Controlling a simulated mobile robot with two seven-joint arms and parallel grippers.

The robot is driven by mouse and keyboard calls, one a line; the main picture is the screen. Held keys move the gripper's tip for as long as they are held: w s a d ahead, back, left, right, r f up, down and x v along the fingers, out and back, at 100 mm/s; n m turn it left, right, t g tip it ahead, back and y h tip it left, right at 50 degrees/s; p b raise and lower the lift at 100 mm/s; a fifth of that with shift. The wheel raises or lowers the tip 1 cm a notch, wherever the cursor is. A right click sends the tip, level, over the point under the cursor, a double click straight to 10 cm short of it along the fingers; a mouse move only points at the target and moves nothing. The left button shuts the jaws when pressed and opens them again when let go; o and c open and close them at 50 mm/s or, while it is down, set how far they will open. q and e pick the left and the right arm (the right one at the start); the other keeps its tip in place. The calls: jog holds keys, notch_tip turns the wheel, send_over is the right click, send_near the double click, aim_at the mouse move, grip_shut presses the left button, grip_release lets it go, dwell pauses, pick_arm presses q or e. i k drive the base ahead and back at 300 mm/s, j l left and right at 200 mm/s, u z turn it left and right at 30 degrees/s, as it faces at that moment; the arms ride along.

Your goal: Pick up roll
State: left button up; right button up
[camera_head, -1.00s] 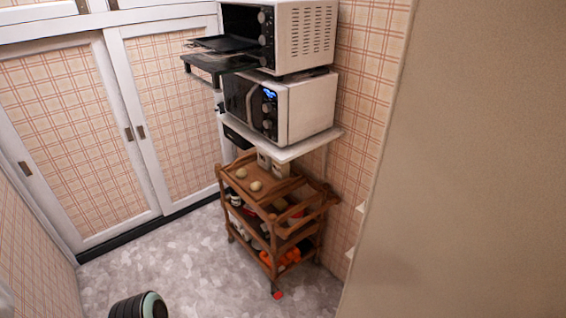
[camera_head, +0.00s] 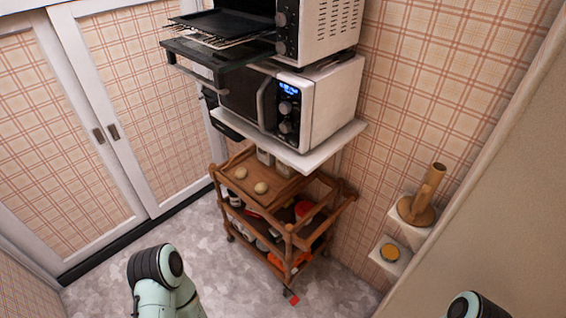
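Two small pale round rolls sit on the top tray of the wooden cart. The left roll (camera_head: 240,172) is near the tray's left side, and the right roll (camera_head: 261,187) is just right of it and nearer to me. My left arm shows at the bottom left and a small part of my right arm at the bottom right. Neither gripper is in view, so I cannot see whether they are open or shut. Both rolls are apart from my arms.
The wooden cart (camera_head: 225,168) holds several items on its lower shelves. Above it, a white shelf (camera_head: 300,158) bears a microwave (camera_head: 335,105); an oven (camera_head: 335,25) with its door open stands on top. Small wall shelves at right hold a wooden stand (camera_head: 424,195).

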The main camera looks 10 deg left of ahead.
aim_at(242, 172)
jog(key=i+j+z, duration=0.1)
jog(key=j, duration=0.25)
jog(key=i+j+z, duration=0.1)
jog(key=i+j, duration=0.15)
jog(key=i+j+z, duration=0.1)
jog(key=j, duration=0.35)
jog(key=i+j+z, duration=0.1)
jog(key=j, duration=0.25)
jog(key=i+j+z, duration=0.1)
jog(key=i+j, duration=0.15)
jog(key=j, duration=0.15)
jog(key=i+j+z, duration=0.1)
jog(key=j, duration=0.25)
